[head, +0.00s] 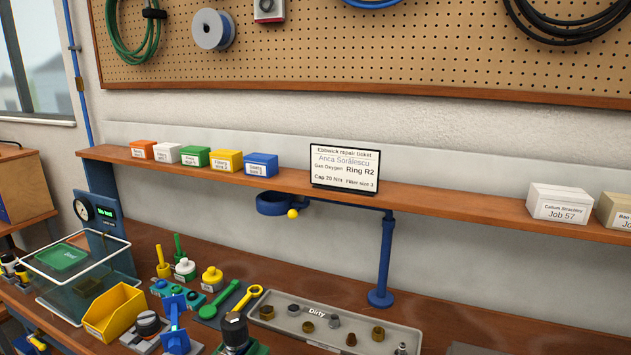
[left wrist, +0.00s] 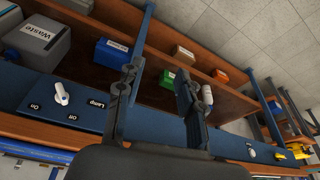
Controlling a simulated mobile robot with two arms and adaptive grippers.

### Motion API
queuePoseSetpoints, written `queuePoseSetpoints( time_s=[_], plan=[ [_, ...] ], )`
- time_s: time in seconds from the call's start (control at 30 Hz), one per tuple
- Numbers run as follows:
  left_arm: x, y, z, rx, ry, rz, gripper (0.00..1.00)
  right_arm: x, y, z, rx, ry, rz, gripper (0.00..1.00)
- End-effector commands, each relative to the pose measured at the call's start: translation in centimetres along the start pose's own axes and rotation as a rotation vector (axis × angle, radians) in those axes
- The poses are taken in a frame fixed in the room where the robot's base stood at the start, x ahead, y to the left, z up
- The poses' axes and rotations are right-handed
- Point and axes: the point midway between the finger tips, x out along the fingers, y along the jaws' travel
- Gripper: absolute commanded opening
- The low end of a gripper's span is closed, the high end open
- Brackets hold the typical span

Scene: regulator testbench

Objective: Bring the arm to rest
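My left gripper (left wrist: 158,78) shows in the left wrist view. Its two dark fingers stand apart with nothing between them, and the shelf and boxes show behind the gap. Neither of my grippers shows in the head view. My right gripper is in neither view.
In the head view, a wooden shelf (head: 450,209) holds small coloured boxes and a repair ticket (head: 344,168). Below are a grey "Dirty" tray (head: 384,323), a yellow bin (head: 113,311) and several tools. The left wrist view shows a "Waste" box (left wrist: 36,38) and a blue lamp panel (left wrist: 83,97).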

Motion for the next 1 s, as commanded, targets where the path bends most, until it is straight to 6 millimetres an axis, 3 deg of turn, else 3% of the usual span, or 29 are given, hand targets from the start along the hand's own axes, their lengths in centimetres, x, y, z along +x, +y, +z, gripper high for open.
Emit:
queuePoseSetpoints(
  time_s=[0.23, 0.37, 0.5, 0.7, 0.83, 1.0],
  plan=[
    [8.1, 0.3, 1.7, 0.008, -0.036, 0.004, 0.37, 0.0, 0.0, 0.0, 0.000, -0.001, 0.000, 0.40],
    [13.6, 0.6, 3.9, 0.013, -0.061, 0.008, 0.37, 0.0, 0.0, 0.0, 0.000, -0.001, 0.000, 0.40],
    [20.1, 0.9, 8.1, 0.019, -0.093, 0.011, 0.37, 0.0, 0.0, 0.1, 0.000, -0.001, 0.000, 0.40],
    [27.1, 1.2, 16.1, 0.030, -0.139, 0.017, 0.37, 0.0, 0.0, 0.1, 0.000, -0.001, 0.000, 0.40],
    [29.7, 1.3, 21.6, 0.036, -0.166, 0.019, 0.37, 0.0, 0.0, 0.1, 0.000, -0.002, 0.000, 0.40],
    [31.1, 1.2, 27.1, 0.043, -0.189, 0.021, 0.37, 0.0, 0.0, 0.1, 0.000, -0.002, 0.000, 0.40]
  ],
)
